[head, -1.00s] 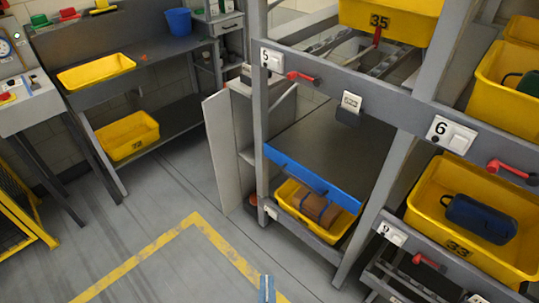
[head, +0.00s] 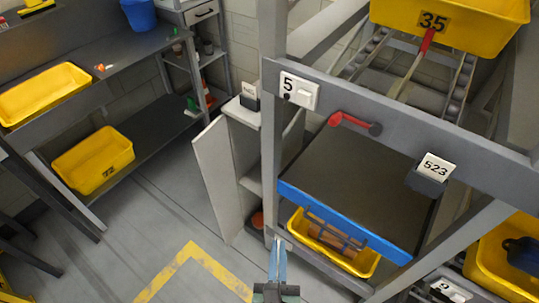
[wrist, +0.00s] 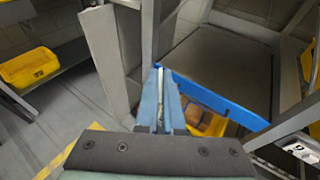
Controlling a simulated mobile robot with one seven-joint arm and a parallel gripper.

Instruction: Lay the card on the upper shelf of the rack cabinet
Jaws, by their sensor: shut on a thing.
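My gripper (head: 278,250) shows at the bottom of the head view, its two blue fingers close together. It also shows in the wrist view (wrist: 163,88), shut on a thin pale strip (wrist: 160,100), seen edge-on; this looks like the card. Its face is hidden. A narrow grey cabinet with its door (head: 217,180) standing open is ahead and slightly left of my gripper, apart from it. A shelf (head: 254,184) shows inside the cabinet, partly hidden by the rack post. The door also shows in the wrist view (wrist: 103,60).
A rack post (head: 272,130) stands right of the cabinet. A dark blue-edged board (head: 345,218) juts out over a yellow bin (head: 370,266). A bench (head: 120,145) with yellow bins is at the left. The floor (head: 140,230) between is clear.

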